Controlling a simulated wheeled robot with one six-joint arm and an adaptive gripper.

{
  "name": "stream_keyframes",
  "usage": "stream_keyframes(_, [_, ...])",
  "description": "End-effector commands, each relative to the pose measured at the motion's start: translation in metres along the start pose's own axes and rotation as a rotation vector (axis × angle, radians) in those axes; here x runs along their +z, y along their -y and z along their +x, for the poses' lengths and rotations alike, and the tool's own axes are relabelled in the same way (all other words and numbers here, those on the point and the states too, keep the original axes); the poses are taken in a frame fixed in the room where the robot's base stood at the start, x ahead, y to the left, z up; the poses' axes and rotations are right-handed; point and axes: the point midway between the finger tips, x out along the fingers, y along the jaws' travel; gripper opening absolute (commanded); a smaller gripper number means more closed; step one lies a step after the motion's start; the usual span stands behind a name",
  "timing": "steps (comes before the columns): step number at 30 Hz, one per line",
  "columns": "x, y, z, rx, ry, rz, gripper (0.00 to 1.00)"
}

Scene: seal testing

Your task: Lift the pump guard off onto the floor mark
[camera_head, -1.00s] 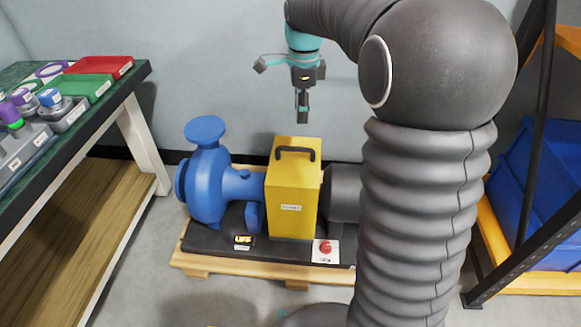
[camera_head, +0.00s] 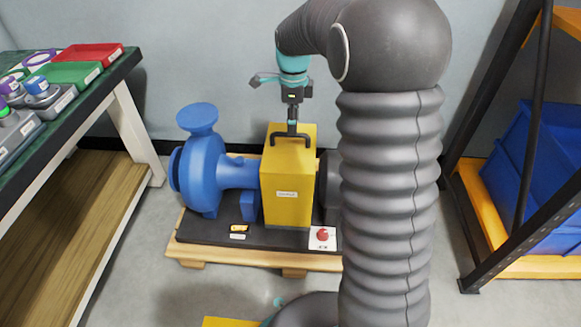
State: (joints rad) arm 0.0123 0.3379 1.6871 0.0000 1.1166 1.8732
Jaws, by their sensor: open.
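The yellow pump guard (camera_head: 287,190) stands upright on the dark base of the pump set, between the blue pump (camera_head: 206,172) and a dark motor (camera_head: 329,180) partly hidden by my arm. A black handle (camera_head: 276,141) arches over the guard's top. My gripper (camera_head: 292,131) points down at the handle and is open. Its fingertips are at or just behind the handle bar; I cannot tell whether they touch it. A yellow patch (camera_head: 232,322) on the floor shows at the bottom edge, mostly cut off, and could be the floor mark.
A workbench with red and green trays (camera_head: 88,53) stands at the left. A rack with blue bins (camera_head: 545,185) stands at the right. A red button (camera_head: 323,235) is on the wooden pallet's (camera_head: 220,256) dark base.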

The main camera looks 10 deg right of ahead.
Motion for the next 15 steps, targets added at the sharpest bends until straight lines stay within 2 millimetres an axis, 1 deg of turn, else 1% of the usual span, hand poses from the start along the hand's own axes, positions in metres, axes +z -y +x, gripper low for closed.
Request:
stream_keyframes(7, [0.008,-0.001,0.031,0.003,-0.001,-0.001,0.45])
stream_keyframes(9, [0.008,-0.001,0.041,0.002,-0.001,0.000,0.45])
stream_keyframes(12, [0.008,-0.001,0.049,0.001,0.000,0.000,0.45])
stream_keyframes(15, [0.008,-0.001,0.050,-0.001,0.000,0.000,0.45])
